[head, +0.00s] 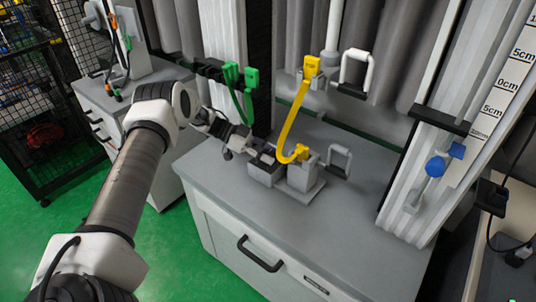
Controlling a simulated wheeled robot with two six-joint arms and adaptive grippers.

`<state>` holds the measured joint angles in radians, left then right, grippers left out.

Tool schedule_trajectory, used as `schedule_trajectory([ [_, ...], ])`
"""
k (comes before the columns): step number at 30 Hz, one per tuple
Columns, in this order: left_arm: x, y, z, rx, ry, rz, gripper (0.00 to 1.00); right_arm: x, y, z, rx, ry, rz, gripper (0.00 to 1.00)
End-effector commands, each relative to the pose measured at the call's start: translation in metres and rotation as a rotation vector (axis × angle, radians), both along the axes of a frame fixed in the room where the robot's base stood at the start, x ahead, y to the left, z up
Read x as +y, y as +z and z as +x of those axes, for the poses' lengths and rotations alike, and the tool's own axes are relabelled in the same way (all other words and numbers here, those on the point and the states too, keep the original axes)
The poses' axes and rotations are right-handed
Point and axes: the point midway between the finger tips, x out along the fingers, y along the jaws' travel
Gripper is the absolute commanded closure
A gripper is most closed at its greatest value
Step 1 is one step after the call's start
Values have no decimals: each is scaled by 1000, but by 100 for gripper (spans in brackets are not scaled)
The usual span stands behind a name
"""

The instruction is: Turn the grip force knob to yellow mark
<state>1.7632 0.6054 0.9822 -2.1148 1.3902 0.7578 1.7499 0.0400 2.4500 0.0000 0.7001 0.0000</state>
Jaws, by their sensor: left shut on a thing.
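My left arm reaches in from the left. Its dark left gripper (249,150) is at the left side of a small grey lower fixture (301,177) on the cabinet top. Its jaws are shut on a small part there, which looks to be the grip force knob. The fingers hide the knob, and neither its pointer nor a yellow mark can be made out. My right gripper is not in view.
A yellow cable (286,127) curves from an upper clamp down to the fixture. The grey cabinet top (225,180) is clear in front.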

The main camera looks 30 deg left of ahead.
Motion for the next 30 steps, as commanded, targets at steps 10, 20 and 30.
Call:
schedule_trajectory([
  [10, 0, 1, 1, -2, -7, -1, 93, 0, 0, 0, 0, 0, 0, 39],
  [20, 0, 1, 0, -2, -7, -1, 33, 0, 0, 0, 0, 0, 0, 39],
  [30, 25, 11, -7, -5, -4, 0, 33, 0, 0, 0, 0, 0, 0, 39],
])
